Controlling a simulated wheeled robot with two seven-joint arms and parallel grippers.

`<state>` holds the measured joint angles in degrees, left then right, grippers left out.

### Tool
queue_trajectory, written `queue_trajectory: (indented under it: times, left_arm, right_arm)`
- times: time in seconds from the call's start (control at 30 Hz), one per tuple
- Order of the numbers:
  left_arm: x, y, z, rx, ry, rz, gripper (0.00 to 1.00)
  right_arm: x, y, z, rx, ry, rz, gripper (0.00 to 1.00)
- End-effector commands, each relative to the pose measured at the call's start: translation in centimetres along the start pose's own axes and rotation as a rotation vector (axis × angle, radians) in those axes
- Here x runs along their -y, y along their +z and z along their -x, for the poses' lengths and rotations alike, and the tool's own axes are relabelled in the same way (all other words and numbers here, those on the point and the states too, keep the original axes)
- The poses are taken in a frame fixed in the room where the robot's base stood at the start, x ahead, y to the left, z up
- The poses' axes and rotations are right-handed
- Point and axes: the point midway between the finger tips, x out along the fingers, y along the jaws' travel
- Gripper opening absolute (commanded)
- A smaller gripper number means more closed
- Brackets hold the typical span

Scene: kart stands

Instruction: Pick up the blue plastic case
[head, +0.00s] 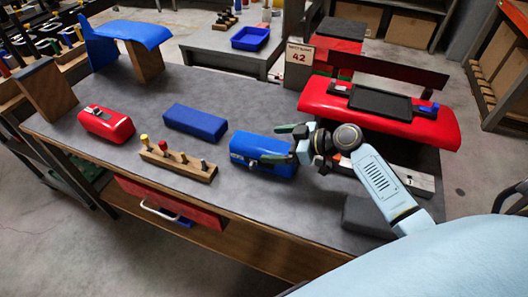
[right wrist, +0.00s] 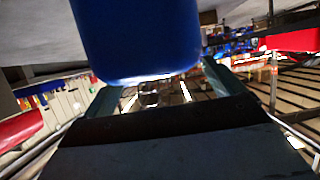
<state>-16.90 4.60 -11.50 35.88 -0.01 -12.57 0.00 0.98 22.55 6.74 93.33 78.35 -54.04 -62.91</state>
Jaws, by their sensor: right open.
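The blue plastic case (head: 252,147) lies on the grey workbench, with a small latch on its front side. It also shows large in the right wrist view (right wrist: 135,40), at the top, in front of the open jaws. My right gripper (head: 281,144) is open at the right end of the case, one finger at its far edge and one over its top right part. In the right wrist view the fingers (right wrist: 160,88) stand apart, with the case's end near the gap. I cannot tell whether they touch it. My left gripper is not in view.
A plain blue block (head: 195,122), a red case (head: 106,124) and a wooden peg rack (head: 178,161) stand to the left on the workbench (head: 225,200). A red panel with a black tray (head: 380,102) is behind my right arm. A dark block (head: 366,217) lies near the front edge.

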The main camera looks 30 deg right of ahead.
Motion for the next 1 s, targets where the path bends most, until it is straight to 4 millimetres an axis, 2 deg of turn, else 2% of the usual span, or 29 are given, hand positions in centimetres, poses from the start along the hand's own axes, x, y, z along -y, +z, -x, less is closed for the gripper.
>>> queue_trajectory:
  times: [0.1,0.2,0.43,0.87,1.0]
  left_arm:
    - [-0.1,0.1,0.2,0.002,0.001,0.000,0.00]
    - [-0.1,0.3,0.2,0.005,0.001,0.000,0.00]
    - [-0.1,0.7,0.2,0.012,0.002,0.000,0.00]
    - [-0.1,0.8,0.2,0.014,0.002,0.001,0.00]
    - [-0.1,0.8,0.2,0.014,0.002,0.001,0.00]
  right_arm:
    - [0.0,-0.1,-1.8,-0.002,0.000,-0.001,0.94]
    - [0.0,-0.1,-2.5,-0.001,0.001,0.000,0.94]
    - [0.0,0.0,-2.6,0.001,0.001,0.001,0.94]
    - [0.0,0.0,-2.6,0.001,0.000,0.001,0.39]
    - [-0.1,-0.1,-2.6,-0.002,0.001,0.002,0.37]
